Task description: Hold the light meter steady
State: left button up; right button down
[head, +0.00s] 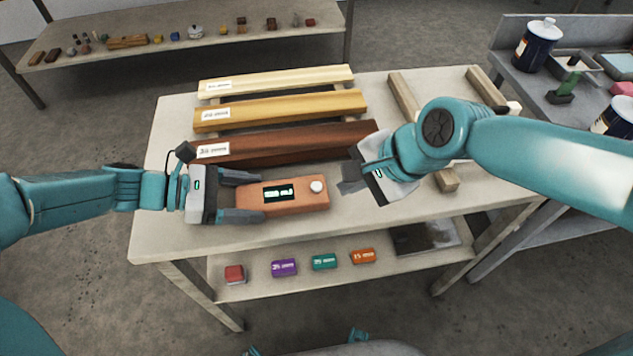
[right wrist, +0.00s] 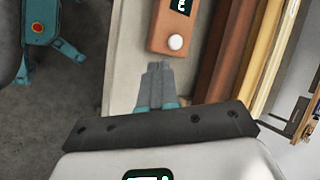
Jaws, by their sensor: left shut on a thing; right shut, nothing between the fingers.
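The light meter (head: 300,204) is an orange-brown box with a dark lit display and a white round knob, lying near the front edge of the table. My left gripper (head: 243,196) is shut on its left end, one finger on each long side. My right gripper (head: 345,187) is shut and empty, just right of the meter's knob end, apart from it. In the right wrist view the shut fingertips (right wrist: 158,68) point at the knob end of the light meter (right wrist: 178,22). The meter's left end is partly hidden by my left gripper.
Three labelled wooden boards, pale (head: 290,80), golden (head: 290,107) and dark brown (head: 290,142), lie behind the meter. A lower shelf (head: 240,262) holds several small coloured blocks. A side bench at the right holds a dark can (head: 535,47). The table's front left corner is clear.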

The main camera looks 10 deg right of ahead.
aim_at(320, 189)
jog(key=w+a+r+m+t+y, duration=0.1)
jog(key=w+a+r+m+t, duration=0.2)
jog(key=r+m, duration=0.3)
jog(key=shift+w+a+r, duration=0.3)
jog(key=shift+a+r, duration=0.45)
jog(key=shift+r, duration=0.1)
jog(key=shift+f, duration=4.45)
jog(key=shift+f, duration=0.4)
jog(key=shift+f, duration=0.45)
jog(key=shift+r, duration=0.9)
